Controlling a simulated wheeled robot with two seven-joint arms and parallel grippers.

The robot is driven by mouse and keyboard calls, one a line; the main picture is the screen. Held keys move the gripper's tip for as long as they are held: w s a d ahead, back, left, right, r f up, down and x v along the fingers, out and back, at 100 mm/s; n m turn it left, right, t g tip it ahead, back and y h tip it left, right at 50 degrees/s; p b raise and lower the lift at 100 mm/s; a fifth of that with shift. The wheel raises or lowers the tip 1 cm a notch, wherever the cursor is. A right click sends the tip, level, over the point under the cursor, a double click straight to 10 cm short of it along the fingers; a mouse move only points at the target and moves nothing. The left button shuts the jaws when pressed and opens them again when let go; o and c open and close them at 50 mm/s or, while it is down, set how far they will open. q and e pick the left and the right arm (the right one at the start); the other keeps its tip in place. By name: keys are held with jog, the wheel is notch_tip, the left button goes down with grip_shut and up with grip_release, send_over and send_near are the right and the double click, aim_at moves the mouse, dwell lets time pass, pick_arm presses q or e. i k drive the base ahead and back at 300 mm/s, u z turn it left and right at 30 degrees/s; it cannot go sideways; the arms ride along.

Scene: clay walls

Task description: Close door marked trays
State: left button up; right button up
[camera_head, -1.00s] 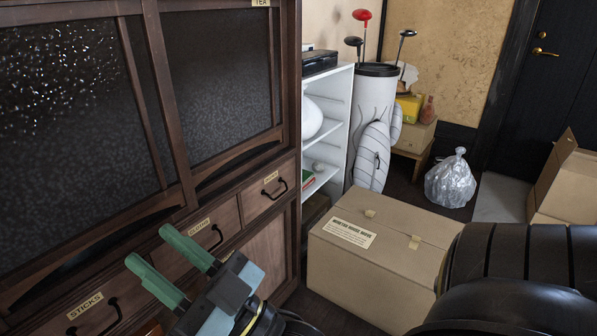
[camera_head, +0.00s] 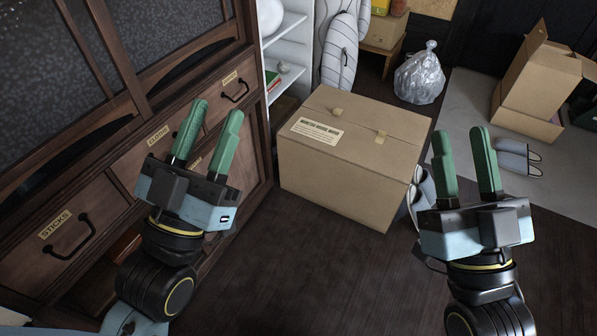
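A dark wooden cabinet (camera_head: 60,160) fills the left side. No label reading TRAYS is legible. Below its drawers is a lower door panel (camera_head: 247,190) at the right, partly behind my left gripper. A small label (camera_head: 195,163) shows between that gripper's fingers, too small to read. Left of that panel, the lower part looks open, with a brownish thing (camera_head: 122,248) inside; my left arm covers much of it. My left gripper (camera_head: 214,110) is open and empty in front of the drawers. My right gripper (camera_head: 460,133) is open and empty, right of the cardboard box.
Drawers are labelled STICKS (camera_head: 55,223) and CLOTHS (camera_head: 158,136); both look shut. A closed cardboard box (camera_head: 350,160) stands on the floor right of the cabinet. Slippers (camera_head: 518,155), an open carton (camera_head: 535,85) and a plastic bag (camera_head: 420,75) lie beyond. Dark floor (camera_head: 320,270) in front is clear.

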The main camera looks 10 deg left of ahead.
aim_at(245, 173)
jog(key=z, duration=0.5)
jog(key=k, duration=0.9)
jog(key=u, duration=1.05)
jog(key=i, duration=1)
